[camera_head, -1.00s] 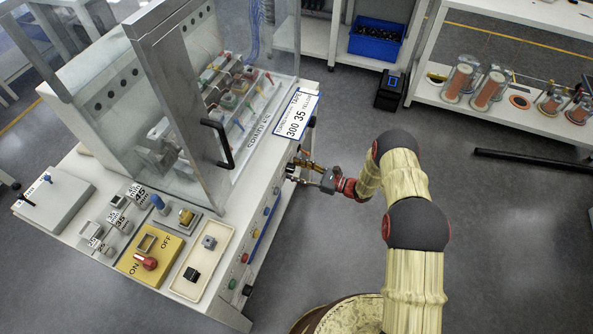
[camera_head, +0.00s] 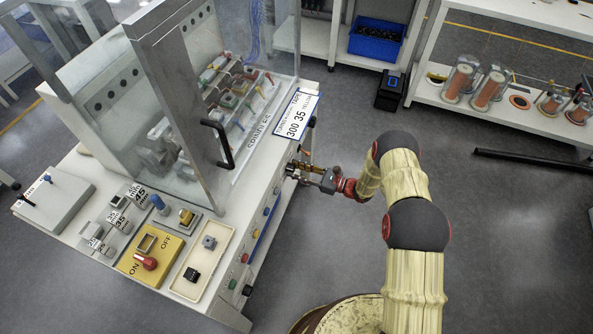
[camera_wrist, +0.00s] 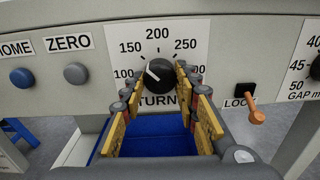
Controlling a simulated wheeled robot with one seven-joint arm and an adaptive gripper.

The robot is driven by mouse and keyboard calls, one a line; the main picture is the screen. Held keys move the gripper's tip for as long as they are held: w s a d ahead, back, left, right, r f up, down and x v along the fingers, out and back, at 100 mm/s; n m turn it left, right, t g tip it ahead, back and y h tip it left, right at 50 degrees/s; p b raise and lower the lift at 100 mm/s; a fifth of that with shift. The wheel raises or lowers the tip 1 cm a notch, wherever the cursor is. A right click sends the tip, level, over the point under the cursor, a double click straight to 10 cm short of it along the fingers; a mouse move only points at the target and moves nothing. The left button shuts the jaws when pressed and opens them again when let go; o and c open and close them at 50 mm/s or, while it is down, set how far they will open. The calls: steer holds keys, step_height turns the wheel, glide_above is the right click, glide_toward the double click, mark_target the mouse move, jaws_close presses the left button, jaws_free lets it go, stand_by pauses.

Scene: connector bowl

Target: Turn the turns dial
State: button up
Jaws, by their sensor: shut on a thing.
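The turns dial (camera_wrist: 159,72) is a black round knob with a white pointer line on the machine's front panel. The pointer aims up and left, between 100 and 150. My gripper (camera_wrist: 162,90) has its yellow fingers on either side of the knob, shut on it. In the head view my gripper (camera_head: 305,170) is at the right side of the machine, and the dial is hidden there.
Left of the dial are a blue HOME button (camera_wrist: 21,77) and a grey ZERO button (camera_wrist: 76,73). To the right are an orange LOCK lever (camera_wrist: 255,112) and a black gap knob (camera_wrist: 315,67). A blue bin (camera_wrist: 159,138) lies below the dial.

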steer(key=shift+m, duration=0.3)
steer(key=m+b, duration=0.1)
steer(key=m, duration=2.4)
steer(key=shift+r+m+g, duration=0.15)
steer(key=shift+m+g, duration=0.15)
steer(key=shift+m, duration=0.1)
steer(key=o, duration=1.2)
steer(key=shift+c, duration=0.2)
